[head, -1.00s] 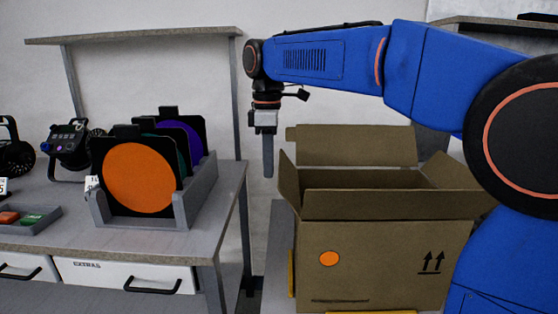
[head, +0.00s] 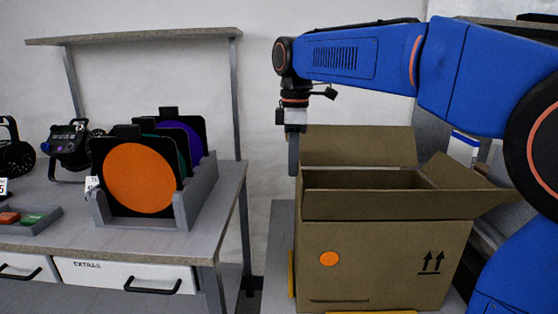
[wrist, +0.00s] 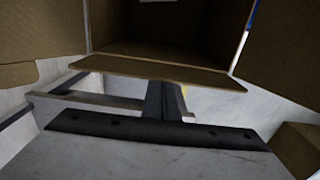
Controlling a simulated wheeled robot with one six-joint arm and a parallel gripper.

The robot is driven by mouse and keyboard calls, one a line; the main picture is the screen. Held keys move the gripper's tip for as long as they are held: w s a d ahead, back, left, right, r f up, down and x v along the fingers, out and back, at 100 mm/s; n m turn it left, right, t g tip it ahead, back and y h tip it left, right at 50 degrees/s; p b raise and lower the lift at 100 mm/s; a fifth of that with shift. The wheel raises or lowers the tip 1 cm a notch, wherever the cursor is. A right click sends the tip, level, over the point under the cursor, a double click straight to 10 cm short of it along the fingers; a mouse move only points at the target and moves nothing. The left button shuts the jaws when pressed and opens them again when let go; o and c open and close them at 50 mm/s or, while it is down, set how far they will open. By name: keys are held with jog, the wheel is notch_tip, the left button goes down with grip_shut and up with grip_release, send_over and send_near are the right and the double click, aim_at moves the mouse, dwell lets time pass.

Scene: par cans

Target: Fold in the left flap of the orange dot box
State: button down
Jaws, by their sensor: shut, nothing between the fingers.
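The orange dot box (head: 385,265) is an open brown carton with an orange dot on its front. Its back flap (head: 358,146) stands up, its front flap (head: 400,206) leans outward, and its right flap (head: 457,171) slants up and outward. My gripper (head: 293,170) is shut and empty, pointing down at the box's left edge. In the wrist view the left flap (wrist: 125,70) is a narrow panel across the box opening, right by my fingers (wrist: 163,92); whether they touch is unclear. In the head view the left flap is mostly hidden behind my gripper.
A workbench (head: 190,248) stands left of the box, with a grey rack (head: 189,205) holding an orange disc panel (head: 138,178) and other coloured panels. A gap separates bench and box. Shelving is behind my arm at the right.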

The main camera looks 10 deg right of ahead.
jog(key=shift+s+d+f, duration=0.15)
jog(key=shift+d+f, duration=0.35)
jog(key=shift+d, duration=0.2)
jog(key=a+r, duration=0.3)
jog(key=r, duration=0.9)
jog(key=shift+w+r, duration=0.25)
jog(key=shift+w, duration=0.05)
dwell(0.3)
